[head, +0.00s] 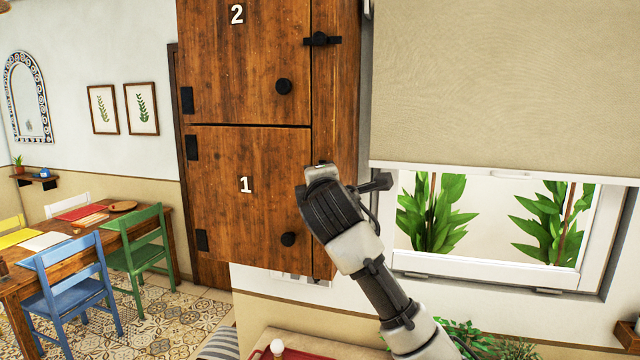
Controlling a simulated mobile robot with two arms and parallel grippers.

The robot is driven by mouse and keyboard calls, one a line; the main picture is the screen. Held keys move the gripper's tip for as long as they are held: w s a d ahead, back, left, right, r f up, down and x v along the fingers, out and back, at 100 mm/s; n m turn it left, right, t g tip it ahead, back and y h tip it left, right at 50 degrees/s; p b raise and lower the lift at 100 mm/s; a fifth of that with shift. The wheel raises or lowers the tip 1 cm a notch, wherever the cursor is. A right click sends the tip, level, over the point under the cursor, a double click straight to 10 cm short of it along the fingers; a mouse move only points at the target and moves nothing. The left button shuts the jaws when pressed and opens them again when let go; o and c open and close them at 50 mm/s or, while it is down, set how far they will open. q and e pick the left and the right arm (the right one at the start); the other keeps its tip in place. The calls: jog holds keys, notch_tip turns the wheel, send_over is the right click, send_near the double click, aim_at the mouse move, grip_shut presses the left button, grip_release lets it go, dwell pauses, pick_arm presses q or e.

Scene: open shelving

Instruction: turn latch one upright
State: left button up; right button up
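The wooden cabinet door marked 1 (230,210) is closed, with a round black knob (288,239) at its lower right. My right gripper (320,172) comes in from the lower right and is over the right edge of door 1. It covers the place beside that door where a latch would sit, so latch one and its angle are hidden. I cannot tell whether the gripper touches it, or whether the fingers are open or shut. My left gripper is not in view.
Above, door 2 (240,65) is closed, with its black latch (322,39) lying horizontal across the door edge. A window (500,270) with a blind is to the right. A wooden table (120,225) and several chairs stand at the left. A bench with a red tray is below.

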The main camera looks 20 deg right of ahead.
jog(key=shift+r, duration=0.15)
dwell(0.3)
jog(key=o, duration=0.9)
jog(key=shift+d, duration=0.1)
jog(key=b+v, duration=0.5)
jog(key=v, duration=0.5)
jog(key=shift+s, duration=0.35)
